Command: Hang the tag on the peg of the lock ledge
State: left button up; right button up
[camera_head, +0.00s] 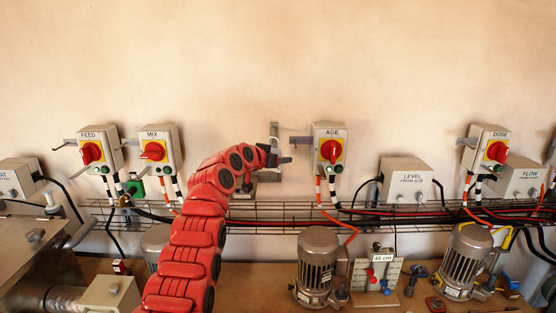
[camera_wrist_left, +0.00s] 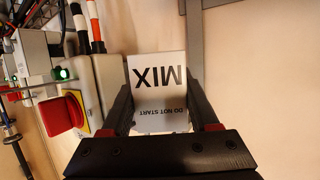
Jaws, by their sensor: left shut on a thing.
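My left gripper (camera_head: 274,157) is at the wall, just left of the AGE switch box (camera_head: 330,146). In the left wrist view, its two black fingers (camera_wrist_left: 160,98) are shut on a white tag (camera_wrist_left: 158,85) that reads MIX and DO NOT START, upside down in that view. I cannot make out the tag in the head view. Grey ledges stick out beside the switch boxes; one is left of the MIX box (camera_head: 159,148), at the MIX ledge (camera_head: 130,142). A grey bracket (camera_head: 274,131) shows just above the gripper. Its peg is not clear. My right gripper is not in view.
The FEED box (camera_head: 98,149) and DOSE box (camera_head: 487,148) hang on the same wall. A wire cable tray (camera_head: 270,213) with cables runs below. Motors, such as one motor (camera_head: 318,265), stand on the bench. The wall above the boxes is clear.

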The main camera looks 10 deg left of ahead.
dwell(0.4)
pick_arm(q)
jog(key=o, duration=1.4)
jog(key=b+v, duration=0.8)
jog(key=v, duration=0.9)
jog(key=shift+s, duration=0.25)
